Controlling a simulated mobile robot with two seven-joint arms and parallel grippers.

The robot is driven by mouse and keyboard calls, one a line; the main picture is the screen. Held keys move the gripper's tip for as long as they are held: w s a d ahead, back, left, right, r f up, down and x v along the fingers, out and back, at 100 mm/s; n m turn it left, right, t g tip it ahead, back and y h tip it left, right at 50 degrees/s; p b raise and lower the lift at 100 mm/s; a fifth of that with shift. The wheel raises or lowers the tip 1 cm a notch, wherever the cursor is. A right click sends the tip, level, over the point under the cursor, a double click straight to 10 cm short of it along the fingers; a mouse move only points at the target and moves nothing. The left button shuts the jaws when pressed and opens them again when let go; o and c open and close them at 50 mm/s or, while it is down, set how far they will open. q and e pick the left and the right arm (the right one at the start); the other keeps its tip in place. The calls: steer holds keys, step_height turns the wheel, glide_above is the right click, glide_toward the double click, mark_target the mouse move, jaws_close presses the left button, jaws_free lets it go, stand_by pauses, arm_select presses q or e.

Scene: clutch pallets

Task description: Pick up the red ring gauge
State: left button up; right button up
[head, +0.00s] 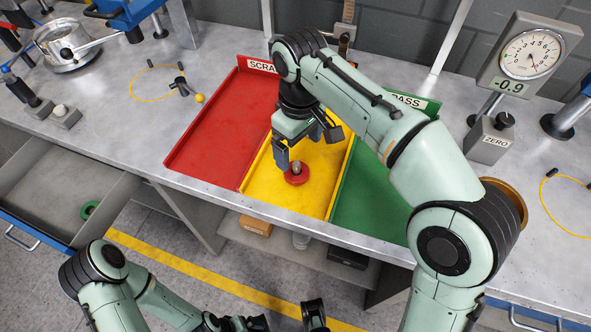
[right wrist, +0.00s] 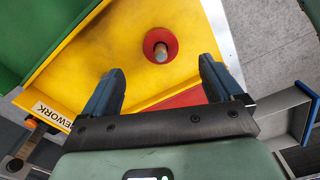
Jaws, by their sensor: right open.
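The red ring gauge (head: 297,178) lies in the yellow middle bay, near its front edge, with a grey-brown knob standing up at its centre. It also shows in the right wrist view (right wrist: 153,39), beyond the fingertips. My right gripper (head: 303,149) is over the yellow bay, just behind and above the gauge. In the right wrist view its two fingers (right wrist: 160,82) are spread apart with nothing between them, and the gauge lies ahead of the gap. My left gripper is low at the bottom edge, partly cut off, and its jaws are unclear.
A red scrap bay (head: 215,125) lies to the left and a green bay (head: 372,200) to the right, with low walls between. A dial gauge (head: 528,55) stands at right. An open drawer (head: 50,180) at left holds a green ring (head: 90,210). Below the bench, a shelf holds boxes.

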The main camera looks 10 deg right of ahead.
mark_target(297, 163)
steer(key=f, duration=0.3)
steer(key=f+b, duration=0.1)
steer(key=f, duration=0.1)
steer(key=f+b, duration=0.1)
steer(key=f, duration=0.2)
steer(key=shift+w+a+f, duration=0.15)
steer(key=shift+w+f, duration=0.1)
steer(key=shift+f, duration=0.1)
steer(key=c, duration=1.2)
arm_select(q)
steer(key=shift+w+f+t, duration=0.15)
steer(key=shift+w+f, duration=0.15)
steer(key=shift+f, duration=0.2)
steer(key=shift+w+f+t, duration=0.15)
steer(key=shift+w+f, duration=0.1)
steer(key=shift+f, duration=0.2)
arm_select(e)
steer(key=shift+c, duration=0.3)
steer(key=shift+r, duration=0.2)
